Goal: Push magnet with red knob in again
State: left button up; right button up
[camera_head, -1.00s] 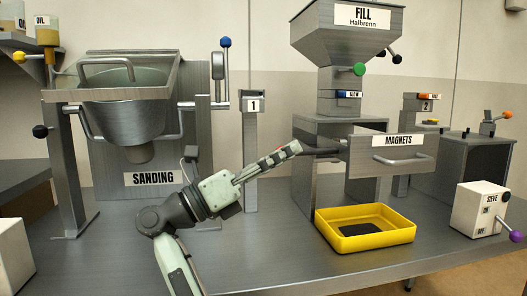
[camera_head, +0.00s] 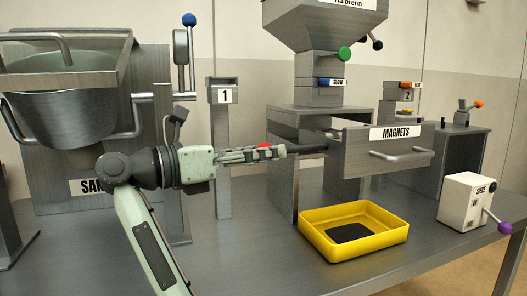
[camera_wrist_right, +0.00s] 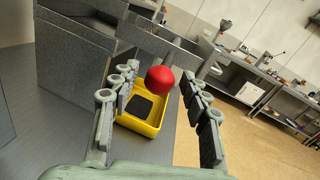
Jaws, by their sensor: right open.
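The red knob (camera_head: 264,146) shows just above my right gripper's fingers in the head view, partly hidden by them. A dark rod (camera_head: 312,149) runs from the finger area towards the MAGNETS housing (camera_head: 350,160). My right gripper (camera_head: 281,151) is level and points right along this rod. In the right wrist view the round red knob (camera_wrist_right: 159,80) appears between the two open fingers, near their tips. A gap shows on both sides of it, and I see no clear contact. My left gripper is not in view.
A yellow tray (camera_head: 316,238) with a dark patch inside stands on the table below the housing. Post 1 (camera_head: 222,150) and the SANDING unit (camera_head: 75,120) stand left. A white SIEVE box (camera_head: 463,203) stands right. The front tabletop is mostly clear.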

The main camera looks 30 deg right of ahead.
jog(key=shift+d, duration=0.3)
grip_shut()
dwell(0.3)
